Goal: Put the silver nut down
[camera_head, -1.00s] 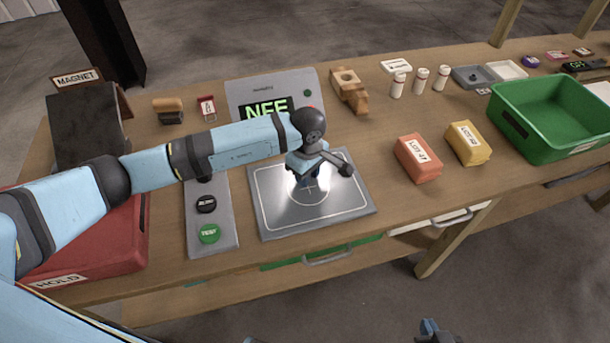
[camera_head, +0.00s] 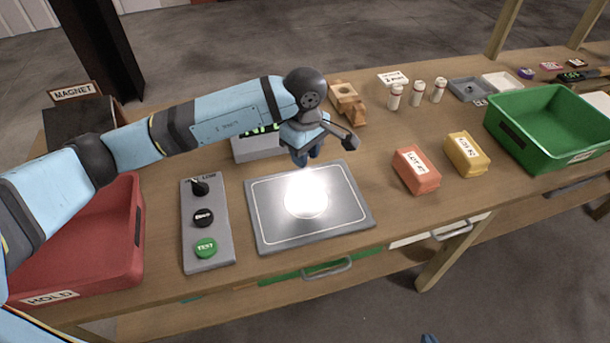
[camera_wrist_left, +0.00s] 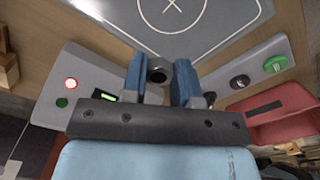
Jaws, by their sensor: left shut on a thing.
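My left gripper (camera_head: 306,158) is above the back edge of the silver test plate (camera_head: 265,228), fingers pointing down. In the left wrist view its two blue fingers (camera_wrist_left: 161,82) are shut on a small dark-looking ring, the silver nut (camera_wrist_left: 157,74). The nut is held off the plate; in the head view the fingers hide it. The plate has a white outline and a bright glare in its middle, and no object can be made out on it. Only a small blue tip, probably my right gripper (camera_head: 429,338), shows at the bottom edge; its fingers cannot be made out.
The control panel (camera_head: 222,238) with a green TEST button is left of the plate, beside the red HOLD bin (camera_head: 75,280). The display unit (camera_head: 243,150) stands behind. Orange (camera_head: 415,170) and yellow (camera_head: 466,155) lot blocks and a green bin (camera_head: 510,150) are right. Bare wood lies between plate and blocks.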

